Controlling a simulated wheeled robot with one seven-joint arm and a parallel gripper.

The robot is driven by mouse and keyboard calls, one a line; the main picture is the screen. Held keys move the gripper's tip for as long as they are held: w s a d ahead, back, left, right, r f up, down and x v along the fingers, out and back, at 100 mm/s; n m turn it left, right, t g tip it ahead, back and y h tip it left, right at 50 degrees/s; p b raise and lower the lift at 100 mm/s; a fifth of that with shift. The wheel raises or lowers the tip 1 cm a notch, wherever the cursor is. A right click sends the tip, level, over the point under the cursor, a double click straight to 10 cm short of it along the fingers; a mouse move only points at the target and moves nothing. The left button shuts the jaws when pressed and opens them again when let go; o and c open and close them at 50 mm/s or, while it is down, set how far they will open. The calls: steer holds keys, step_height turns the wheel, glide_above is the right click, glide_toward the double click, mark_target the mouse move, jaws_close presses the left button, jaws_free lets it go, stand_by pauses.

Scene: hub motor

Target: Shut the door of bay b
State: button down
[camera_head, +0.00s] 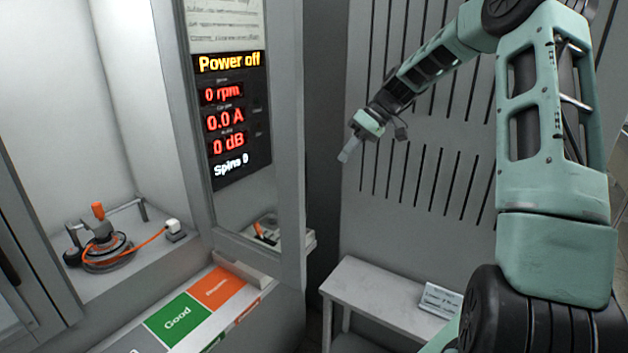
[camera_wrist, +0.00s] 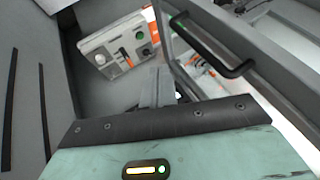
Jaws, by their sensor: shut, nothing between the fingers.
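My gripper (camera_head: 348,152) is shut and empty, in the air right of the display pillar in the head view. Its fingers (camera_wrist: 160,86) also show in the wrist view. In the wrist view, a grey door-like frame with a dark bar handle (camera_wrist: 216,46) is to the right of the fingers, apart from them. A small green light is at the handle's upper end. In the head view, an open bay (camera_head: 125,265) at left holds a hub motor (camera_head: 103,245) with an orange cable. A dark handle (camera_head: 10,275) is at the left edge. No bay letter is readable.
The display (camera_head: 228,120) reads "Power off". Below it lie the green "Good" area (camera_head: 178,318) and an orange area (camera_head: 217,287). A control box (camera_wrist: 118,47) with an orange switch shows in the wrist view. A small bench (camera_head: 375,295) stands before the slotted wall.

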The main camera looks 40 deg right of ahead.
steer(key=w+a+f+p, duration=0.1)
steer(key=a+f+p, duration=0.3)
steer(key=a+f, duration=0.2)
steer(key=shift+w+a+f+p, duration=0.3)
steer(key=shift+a+f, duration=0.05)
steer(key=shift+a, duration=0.85)
